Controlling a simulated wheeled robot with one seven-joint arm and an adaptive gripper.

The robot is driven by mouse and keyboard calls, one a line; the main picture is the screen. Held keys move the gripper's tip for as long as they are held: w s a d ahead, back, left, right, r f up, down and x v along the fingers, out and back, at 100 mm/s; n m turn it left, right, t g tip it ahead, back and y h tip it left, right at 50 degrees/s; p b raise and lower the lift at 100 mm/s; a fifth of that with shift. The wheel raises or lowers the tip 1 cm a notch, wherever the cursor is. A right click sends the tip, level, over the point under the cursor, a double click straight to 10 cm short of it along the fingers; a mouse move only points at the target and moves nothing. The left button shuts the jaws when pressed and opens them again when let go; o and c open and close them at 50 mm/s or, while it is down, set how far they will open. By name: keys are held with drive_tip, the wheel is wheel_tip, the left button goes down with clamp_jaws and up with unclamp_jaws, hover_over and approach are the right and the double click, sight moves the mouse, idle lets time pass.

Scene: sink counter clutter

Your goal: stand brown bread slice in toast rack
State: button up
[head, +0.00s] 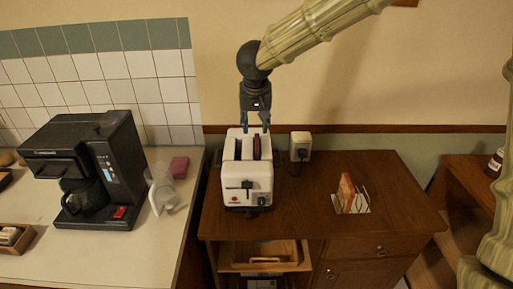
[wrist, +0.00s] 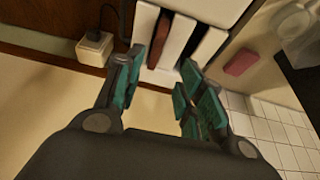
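The brown bread slice (head: 257,147) stands in the right slot of the white toaster (head: 238,185), with only its top part showing. In the wrist view the slice (wrist: 159,38) shows as a reddish-brown strip in one slot; the other slot looks dark and empty. My gripper (head: 256,124) is just above the toaster's far end, pointing down. In the wrist view my gripper (wrist: 162,62) is open, its teal-padded fingers apart with nothing visible between them. The wire toast rack (head: 361,206) stands on the wooden cabinet to the right, with an orange-brown slice (head: 346,188) in its left part.
A wall plug (head: 300,146) is close behind the toaster's right side. On the left counter are a black coffee maker (head: 92,170), a clear jug (head: 163,188) and a pink sponge (head: 179,167). Cabinet top (head: 305,205) between toaster and rack is clear.

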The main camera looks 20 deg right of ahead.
hover_over(257, 140)
drive_tip(key=s, duration=0.2)
drive_tip(key=f, duration=0.4)
drive_tip(key=shift+s+a+f+p, duration=0.2)
drive_tip(key=shift+a+p, duration=0.15)
drive_tip(key=shift+w+p+x, duration=0.1)
drive_tip(key=shift+p+x, duration=0.3)
drive_tip(key=shift+x, duration=1)
drive_tip(key=shift+w+p+x, duration=0.15)
drive_tip(key=shift+p+x, duration=0.25)
drive_tip(key=shift+x, duration=1)
drive_tip(key=shift+d+r, duration=0.1)
clamp_jaws()
